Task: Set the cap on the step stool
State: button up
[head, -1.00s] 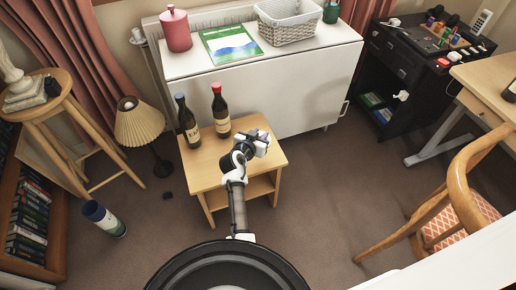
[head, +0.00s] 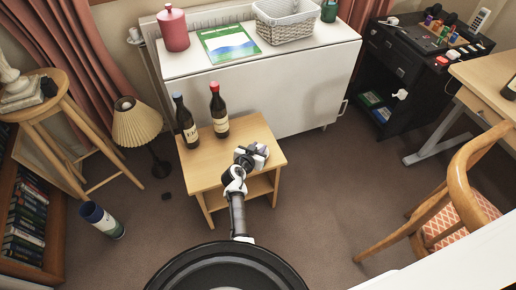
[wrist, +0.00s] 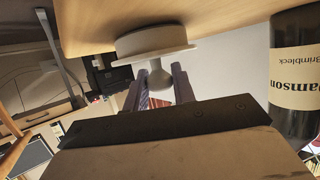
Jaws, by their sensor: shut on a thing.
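A pale cap (wrist: 155,40), a thick round disc with a rim and a narrow stem, is in the wrist view, where the picture is upside down. My gripper (wrist: 158,85) is shut on its stem. The disc faces the wooden top (wrist: 230,12) and is against or very close to it; I cannot tell which. In the head view my gripper (head: 255,152) is over the front right part of the low wooden stand (head: 205,172), which appears to be the step stool. The cap is mostly hidden there.
A blue-capped bottle (head: 187,127) and a red-capped bottle (head: 219,115) stand at the back of the wooden top. A pleated lamp (head: 137,122) is left of it. A white cabinet (head: 290,90) is behind. A wooden chair (head: 460,185) stands to the right, with clear floor between.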

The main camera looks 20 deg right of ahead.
jog(key=o, duration=1)
jog(key=shift+f, duration=0.15)
jog(key=shift+c, duration=0.2)
